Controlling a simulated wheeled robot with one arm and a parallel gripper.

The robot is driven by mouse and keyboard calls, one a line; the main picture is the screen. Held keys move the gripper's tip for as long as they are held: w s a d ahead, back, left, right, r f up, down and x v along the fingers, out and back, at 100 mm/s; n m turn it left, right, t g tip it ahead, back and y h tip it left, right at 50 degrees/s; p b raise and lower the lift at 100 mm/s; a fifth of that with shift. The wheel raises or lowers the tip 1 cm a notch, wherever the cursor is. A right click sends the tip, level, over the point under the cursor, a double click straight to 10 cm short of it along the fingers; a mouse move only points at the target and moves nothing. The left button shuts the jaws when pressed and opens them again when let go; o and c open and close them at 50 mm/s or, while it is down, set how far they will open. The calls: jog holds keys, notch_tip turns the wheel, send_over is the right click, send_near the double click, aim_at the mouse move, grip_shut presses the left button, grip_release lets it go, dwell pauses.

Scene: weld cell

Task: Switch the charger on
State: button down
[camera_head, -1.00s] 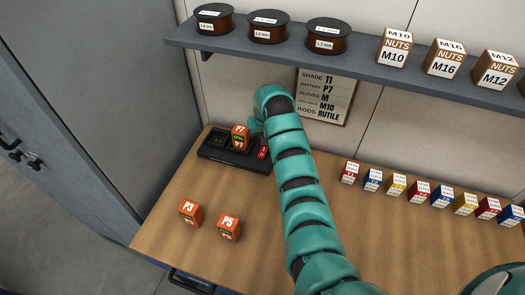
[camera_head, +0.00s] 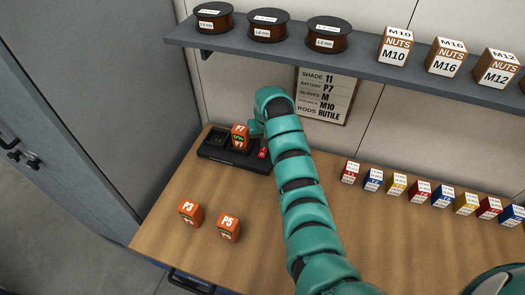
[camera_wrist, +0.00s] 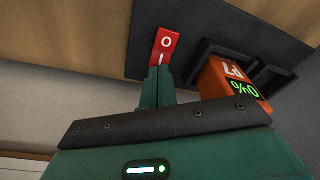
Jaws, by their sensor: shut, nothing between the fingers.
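The charger (camera_head: 217,154) is a dark tray at the back left of the bench. An orange P7 battery (camera_head: 240,138) sits in its right-hand bay; the left bay is empty. In the wrist view the battery (camera_wrist: 232,80) shows a green "0%" display. The red switch (camera_head: 263,153), marked O and I, is at the charger's right end. In the wrist view the switch (camera_wrist: 165,45) is just beyond the tips of my gripper (camera_wrist: 158,72). My gripper is shut and empty, its tips at the I end of the switch; I cannot tell whether they touch.
Orange batteries P3 (camera_head: 190,212) and P5 (camera_head: 228,227) stand on the bench in front. Several small coloured boxes (camera_head: 420,191) line the right side. A shelf (camera_head: 350,60) with spools and nut boxes hangs above. A notice (camera_head: 325,97) on the wall lists battery P7.

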jog(key=shift+f+b, duration=0.3)
jog(key=shift+f, duration=0.35)
jog(key=shift+r, duration=3.6)
jog(key=shift+f, duration=0.1)
